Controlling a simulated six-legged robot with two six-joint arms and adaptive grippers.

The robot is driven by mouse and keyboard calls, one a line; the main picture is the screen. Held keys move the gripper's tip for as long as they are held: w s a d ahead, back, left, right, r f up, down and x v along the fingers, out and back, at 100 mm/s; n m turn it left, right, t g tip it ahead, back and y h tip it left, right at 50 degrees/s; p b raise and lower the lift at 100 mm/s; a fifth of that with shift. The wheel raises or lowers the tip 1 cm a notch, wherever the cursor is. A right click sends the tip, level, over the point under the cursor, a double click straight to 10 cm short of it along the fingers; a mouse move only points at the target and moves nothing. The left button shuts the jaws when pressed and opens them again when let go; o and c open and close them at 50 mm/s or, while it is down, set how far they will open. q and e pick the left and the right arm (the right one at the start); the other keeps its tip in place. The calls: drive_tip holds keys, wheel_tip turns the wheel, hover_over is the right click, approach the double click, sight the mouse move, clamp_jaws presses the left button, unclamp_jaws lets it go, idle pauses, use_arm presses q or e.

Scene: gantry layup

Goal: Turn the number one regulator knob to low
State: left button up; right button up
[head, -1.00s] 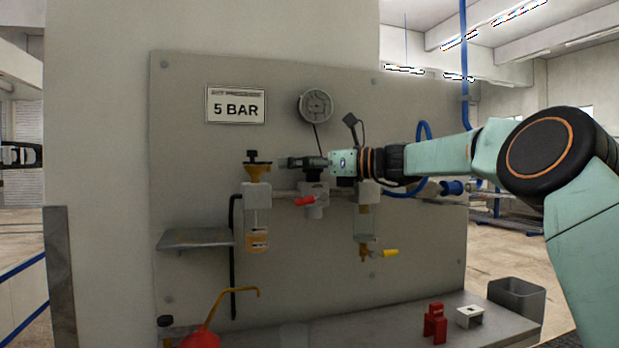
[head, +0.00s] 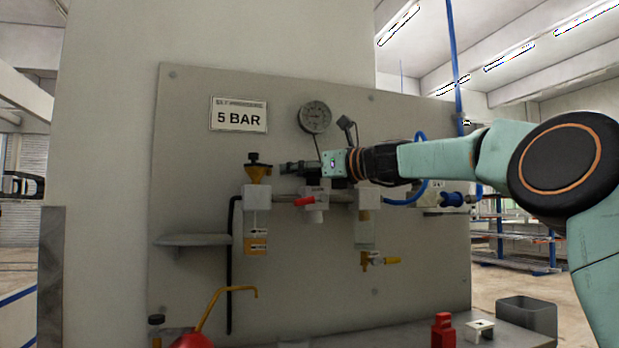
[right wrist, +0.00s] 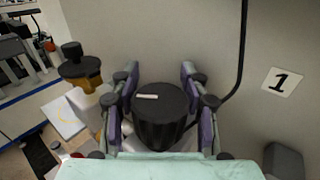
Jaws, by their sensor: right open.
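The number one regulator knob (right wrist: 160,115) is black with a short white mark on its top, seen in the right wrist view. My right gripper (right wrist: 160,84) is open, with one finger on each side of the knob. I cannot tell whether the fingers touch it. In the head view, my right gripper (head: 298,167) reaches in from the right in front of the regulator and hides the knob. A plate with the number 1 (right wrist: 282,82) is on the panel beside the knob.
A yellow valve with a black handle (head: 257,170) stands close left of my right gripper. A red lever (head: 304,201) is just below it. A gauge (head: 315,117) and a 5 BAR sign (head: 239,115) are above. A grey shelf (head: 192,240) juts out lower left.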

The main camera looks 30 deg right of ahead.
drive_tip(key=s+d+m+g+h+p, duration=0.1)
drive_tip(key=d+m+g+h+p, duration=0.15)
drive_tip(key=m+h+p, duration=0.75)
drive_tip(key=d+m+g+h+p, duration=0.25)
drive_tip(key=m+h+p, duration=0.25)
drive_tip(key=h+p, duration=0.95)
drive_tip(key=s+a+y+p, duration=0.1)
drive_tip(key=a, duration=0.1)
drive_tip(key=s+a+y, duration=0.1)
drive_tip(key=s+a, duration=0.1)
drive_tip(key=s+a+g+y+p, duration=0.1)
drive_tip(key=a, duration=0.1)
drive_tip(key=shift+s+a+p, duration=0.15)
drive_tip(key=shift+a+p, duration=0.1)
drive_tip(key=shift+p, duration=0.05)
drive_tip(key=s+t+b, duration=0.1)
drive_tip(key=s+n+y+b, duration=0.1)
drive_tip(key=s+a+n+t+y+b, duration=0.1)
drive_tip(key=shift+r+t+y, duration=0.25)
drive_tip(key=shift+t, duration=0.05)
drive_tip(key=shift+s+a+b, duration=0.1)
drive_tip(key=shift+s+b, duration=0.25)
drive_tip(key=shift+s, duration=0.05)
drive_tip(key=shift+s+a+f+n+t+y+b, duration=0.1)
drive_tip(key=shift+s+a+n+t+y+b, duration=0.2)
drive_tip(key=shift+s+a+n+t+y, duration=0.25)
